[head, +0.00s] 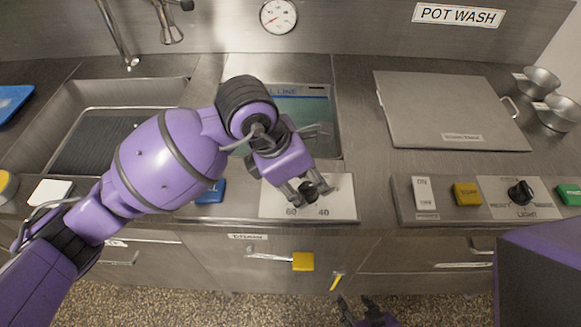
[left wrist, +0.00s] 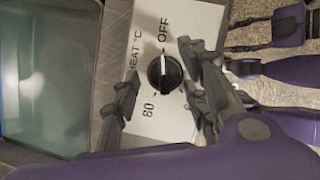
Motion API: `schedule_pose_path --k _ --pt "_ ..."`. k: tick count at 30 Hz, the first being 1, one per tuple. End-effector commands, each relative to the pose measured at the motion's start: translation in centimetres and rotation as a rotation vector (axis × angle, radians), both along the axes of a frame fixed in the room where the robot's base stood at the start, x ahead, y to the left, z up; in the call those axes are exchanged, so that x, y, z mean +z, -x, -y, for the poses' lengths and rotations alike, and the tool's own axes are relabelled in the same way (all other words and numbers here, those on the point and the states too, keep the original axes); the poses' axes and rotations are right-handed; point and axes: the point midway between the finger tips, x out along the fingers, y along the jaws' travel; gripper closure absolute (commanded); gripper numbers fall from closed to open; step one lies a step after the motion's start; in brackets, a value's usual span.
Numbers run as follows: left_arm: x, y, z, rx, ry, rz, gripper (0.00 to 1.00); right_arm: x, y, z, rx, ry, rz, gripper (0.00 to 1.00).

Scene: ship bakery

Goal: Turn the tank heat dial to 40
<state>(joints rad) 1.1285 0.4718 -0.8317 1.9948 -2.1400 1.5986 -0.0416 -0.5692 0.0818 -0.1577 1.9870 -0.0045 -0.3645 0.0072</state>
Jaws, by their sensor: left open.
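The tank heat dial is a black round knob (head: 316,189) on a white plate (head: 345,207) at the counter's front, with 60 and 40 readable in the head view. In the left wrist view the knob (left wrist: 165,73) has a white line that points towards OFF; 80 and HEAT °C also show. My left gripper (head: 308,196) is over the dial, open, with its fingers (left wrist: 160,84) on either side of the knob. I cannot tell whether they touch it. My right gripper (head: 356,303) hangs low in front of the counter, its fingers apart and empty.
The tank (head: 318,105) is behind the dial, partly hidden by my left arm. A sink (head: 65,110) is to the left. A blue button (head: 211,192) is beside the plate. To the right are a white switch (head: 425,193), yellow button (head: 467,193), another black knob (head: 520,192) and a lid (head: 440,105).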

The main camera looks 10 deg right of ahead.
Motion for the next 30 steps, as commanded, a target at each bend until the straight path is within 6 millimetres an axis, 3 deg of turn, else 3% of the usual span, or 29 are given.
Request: schedule_pose_path --k 8,17,30 --pt "-0.20 0.01 0.11 0.000 0.000 -0.001 0.59 -0.10 0.16 0.01 -0.001 -0.001 -0.004 0.60" --pt "-0.15 -0.07 0.10 0.001 0.001 0.001 0.97 -0.09 0.16 -0.09 -0.003 -0.003 -0.003 0.60" --pt "-0.17 -0.41 0.12 -0.089 0.001 0.005 0.99 -0.64 0.51 -0.11 -0.003 -0.002 -0.010 0.60"
